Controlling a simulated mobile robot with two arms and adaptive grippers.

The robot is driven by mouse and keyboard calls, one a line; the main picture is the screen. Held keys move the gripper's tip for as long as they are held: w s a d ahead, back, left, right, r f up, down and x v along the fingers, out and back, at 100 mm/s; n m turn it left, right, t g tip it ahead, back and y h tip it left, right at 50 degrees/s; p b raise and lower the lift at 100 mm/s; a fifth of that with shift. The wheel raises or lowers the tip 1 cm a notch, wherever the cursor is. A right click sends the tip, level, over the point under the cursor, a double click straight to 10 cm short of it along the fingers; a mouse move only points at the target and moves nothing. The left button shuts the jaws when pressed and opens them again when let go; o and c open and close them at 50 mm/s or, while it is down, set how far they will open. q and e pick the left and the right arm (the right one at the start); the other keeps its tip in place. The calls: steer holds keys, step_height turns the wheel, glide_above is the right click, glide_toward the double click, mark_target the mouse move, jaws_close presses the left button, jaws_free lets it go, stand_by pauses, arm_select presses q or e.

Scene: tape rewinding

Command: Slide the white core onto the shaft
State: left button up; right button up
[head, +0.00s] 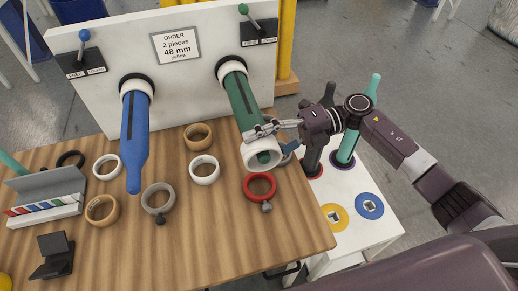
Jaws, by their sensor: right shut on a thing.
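My right gripper (278,131) is shut on a white core (248,155) at the near end of the green shaft (237,92). The core appears to be around the shaft's tip, with green showing through its opening. The green shaft sticks out from the white panel through a white collar (232,65). A blue shaft (135,125) with a tapered end sticks out to the left. My left gripper is not in view.
Loose rings lie on the wooden table: white (204,170), white (107,167), tan (198,136) and others. A red ring clamp (260,187) and a grey one (158,199) lie in front. A white side table (345,238) with spools stands right.

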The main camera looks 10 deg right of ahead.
steer(key=shift+f+b, duration=0.7)
steer(key=o, duration=1.3)
steer(key=shift+c, duration=0.2)
steer(key=d+r, duration=0.2)
steer(key=d, duration=0.9)
steer(key=shift+w+d+r, duration=0.2)
steer(key=shift+d, duration=0.2)
steer(key=shift+c, duration=0.6)
